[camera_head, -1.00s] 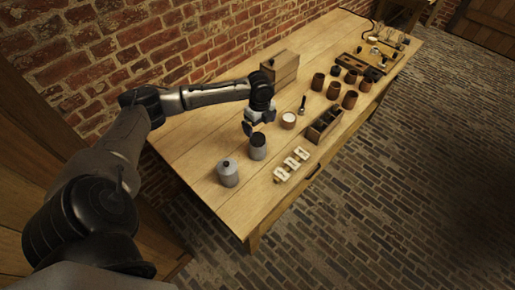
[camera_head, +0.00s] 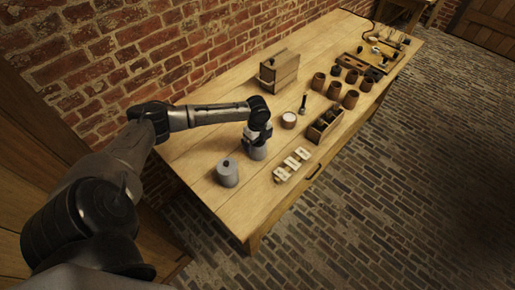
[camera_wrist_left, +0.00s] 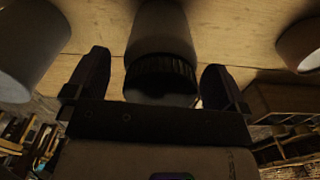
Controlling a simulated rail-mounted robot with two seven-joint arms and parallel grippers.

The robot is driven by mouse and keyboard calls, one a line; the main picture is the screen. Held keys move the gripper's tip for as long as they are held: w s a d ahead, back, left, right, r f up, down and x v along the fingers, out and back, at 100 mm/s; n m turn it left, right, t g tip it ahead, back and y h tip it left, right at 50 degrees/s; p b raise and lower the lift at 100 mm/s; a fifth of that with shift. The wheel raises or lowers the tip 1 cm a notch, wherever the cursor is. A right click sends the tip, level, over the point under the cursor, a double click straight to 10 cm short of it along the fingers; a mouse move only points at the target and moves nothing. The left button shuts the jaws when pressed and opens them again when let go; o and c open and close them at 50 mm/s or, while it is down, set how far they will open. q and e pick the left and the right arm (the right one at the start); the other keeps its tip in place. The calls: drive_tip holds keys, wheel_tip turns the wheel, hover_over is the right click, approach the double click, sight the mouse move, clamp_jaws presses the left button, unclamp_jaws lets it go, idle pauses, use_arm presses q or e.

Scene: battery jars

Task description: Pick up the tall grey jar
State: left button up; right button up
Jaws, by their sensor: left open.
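The tall grey jar (camera_head: 258,153) stands upright on the table, its top partly hidden by my left gripper (camera_head: 257,141) in the head view. In the left wrist view, the grey jar (camera_wrist_left: 162,35) with its dark ribbed end lies between the two dark fingers of my left gripper (camera_wrist_left: 155,65). The fingers are open, one on each side of it, with a gap visible on both sides. A second grey jar (camera_head: 228,175) with a knob on its lid stands to the left and nearer; it shows in the left wrist view (camera_wrist_left: 30,45) too. My right gripper is not in view.
A row of small white pieces (camera_head: 291,164) lies to the right of the jar. A white-topped round pot (camera_head: 289,120), a wooden compartment box (camera_head: 325,124), a wooden case (camera_head: 279,70) and several brown pots (camera_head: 350,99) stand farther back. The near table corner is clear.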

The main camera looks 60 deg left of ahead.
use_arm(q)
drive_tip(key=shift+d+f, duration=0.1)
drive_tip(key=shift+f, duration=0.5)
drive_tip(key=shift+c, duration=0.2)
drive_tip(key=c, duration=1.1)
